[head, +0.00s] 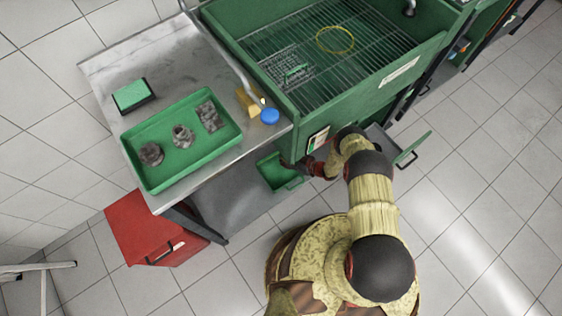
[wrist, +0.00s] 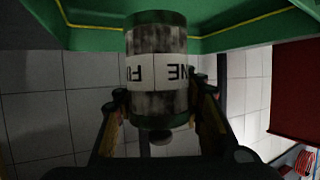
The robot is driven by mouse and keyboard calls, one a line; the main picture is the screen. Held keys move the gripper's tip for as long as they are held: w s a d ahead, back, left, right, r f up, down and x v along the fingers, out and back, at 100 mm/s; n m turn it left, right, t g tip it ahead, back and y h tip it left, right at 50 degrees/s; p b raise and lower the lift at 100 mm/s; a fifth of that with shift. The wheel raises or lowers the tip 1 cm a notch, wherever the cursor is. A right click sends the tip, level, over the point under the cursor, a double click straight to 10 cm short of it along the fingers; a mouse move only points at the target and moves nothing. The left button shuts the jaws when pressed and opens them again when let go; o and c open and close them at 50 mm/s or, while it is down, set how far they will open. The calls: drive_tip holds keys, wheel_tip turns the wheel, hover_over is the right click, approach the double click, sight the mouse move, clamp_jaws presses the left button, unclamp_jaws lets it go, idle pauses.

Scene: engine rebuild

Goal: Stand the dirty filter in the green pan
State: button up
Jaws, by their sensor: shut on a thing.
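The dirty filter (wrist: 157,65) is a grimy cylinder with green ends and a white band whose black lettering reads upside down in the wrist view. My gripper (wrist: 160,100) is shut around its sides. In the head view the filter and fingertips are hidden; my wrist reaches in beside the washer, by a small green pan (head: 270,172) low under the bench. A green surface with a yellow line (wrist: 235,28) lies right at the filter's far end in the wrist view. I cannot tell whether they touch, or whether this is the pan.
A steel bench (head: 105,70) carries a green tray (head: 157,182) of grimy parts, a green sponge-like block (head: 130,94) and a blue-capped item (head: 269,116). The green parts washer (head: 290,92) stands beside it. A red cabinet (head: 140,228) stands below left. The tiled floor at right is clear.

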drive_tip(key=shift+w+a+f+b, duration=0.35)
drive_tip(key=shift+a+f, duration=0.15)
drive_tip(key=shift+f, duration=0.25)
wheel_tip(320, 180, down, 3)
drive_tip(key=shift+a+f+b, duration=0.1)
drive_tip(key=shift+f+b, duration=0.1)
drive_tip(key=shift+b, duration=0.55)
drive_tip(key=shift+w+r, duration=0.1)
drive_tip(key=o, duration=1.4)
